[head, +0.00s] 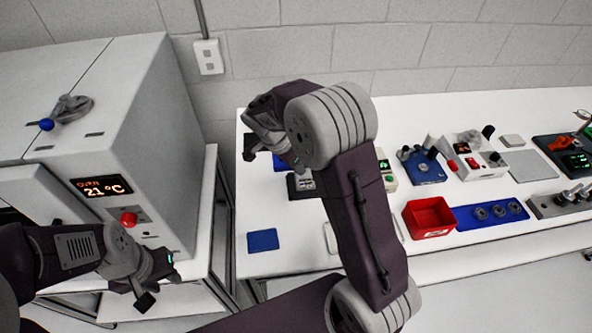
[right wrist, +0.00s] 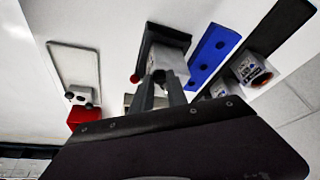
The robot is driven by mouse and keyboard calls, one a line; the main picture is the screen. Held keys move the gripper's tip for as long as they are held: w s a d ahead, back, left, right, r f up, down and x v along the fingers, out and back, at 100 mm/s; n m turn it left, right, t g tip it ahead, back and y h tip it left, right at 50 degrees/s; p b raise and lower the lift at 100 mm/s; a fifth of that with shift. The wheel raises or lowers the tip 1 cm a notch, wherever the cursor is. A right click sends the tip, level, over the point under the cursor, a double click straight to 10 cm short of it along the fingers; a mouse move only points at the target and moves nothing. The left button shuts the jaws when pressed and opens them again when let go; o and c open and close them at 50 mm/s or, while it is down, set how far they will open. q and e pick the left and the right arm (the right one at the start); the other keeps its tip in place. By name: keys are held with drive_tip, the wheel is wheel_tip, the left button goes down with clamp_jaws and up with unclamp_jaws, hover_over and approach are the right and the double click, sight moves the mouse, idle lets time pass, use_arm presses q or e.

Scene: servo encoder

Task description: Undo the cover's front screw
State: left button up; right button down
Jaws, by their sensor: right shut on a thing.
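A dark fixture (head: 298,192) with a small pale unit stands on the table, partly hidden behind my right arm in the head view. In the right wrist view a pale block (right wrist: 168,58) sits in a dark holder (right wrist: 153,38). My right gripper (right wrist: 162,80) is at the face of this block, its fingers shut on a small dark screw (right wrist: 159,76). The fingers hide most of the screw. In the head view my right gripper (head: 270,147) is over the table's left part. My left gripper (head: 158,283) is open and empty, in front of the oven, away from the fixture.
The oven (head: 128,150) with a red button stands at the left. A blue pad (head: 262,240) lies near the table's front left. The front left tabletop is mostly clear.

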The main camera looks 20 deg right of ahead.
drive_tip(key=n+b, duration=0.1)
drive_tip(key=n+t+b, duration=0.1)
drive_tip(key=n, duration=0.1)
drive_tip(key=shift+s+f+n+y, duration=0.15)
drive_tip(key=shift+n+y, duration=0.15)
drive_tip(key=shift+y, duration=0.1)
drive_tip(key=shift+s+d+n+t, duration=0.15)
drive_tip(key=shift+n+t, duration=0.25)
drive_tip(key=shift+n, duration=0.6)
drive_tip(key=n+y+p, duration=0.1)
drive_tip(key=n+p, duration=0.1)
drive_tip(key=n+t+y+p, duration=0.1)
drive_tip(key=n+p, duration=0.1)
drive_tip(key=n, duration=0.1)
drive_tip(key=n+y+p, duration=0.1)
drive_tip(key=n+p, duration=0.1)
drive_tip(key=shift+s+d+n, duration=0.15)
drive_tip(key=shift+d+n, duration=0.15)
drive_tip(key=c, duration=1.3)
unclamp_jaws()
